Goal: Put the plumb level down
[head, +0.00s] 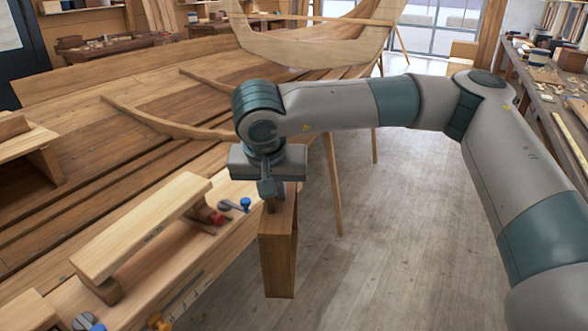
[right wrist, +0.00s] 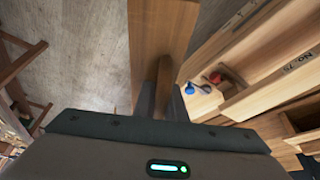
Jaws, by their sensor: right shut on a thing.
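The plumb level (head: 278,255) appears to be the brown wooden block that hangs upright below my right gripper (head: 270,195). The gripper is shut on a narrow wooden part at its top. In the right wrist view the wooden body (right wrist: 160,35) stretches away beyond the fingers (right wrist: 160,100). It hangs over the floor side of the hull's edge, beside the plank with the blue-knobbed tool. I see no support touching its lower end. My left gripper is not in view.
A pale raised wooden bar (head: 145,225) with a small dark marking stands at left. A blue-knobbed tool (head: 238,205) and a red piece (head: 217,219) lie close by. The planked hull (head: 170,120) fills the left. Grey floor (head: 400,240) is open at right; a cluttered bench (head: 550,85) stands beyond.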

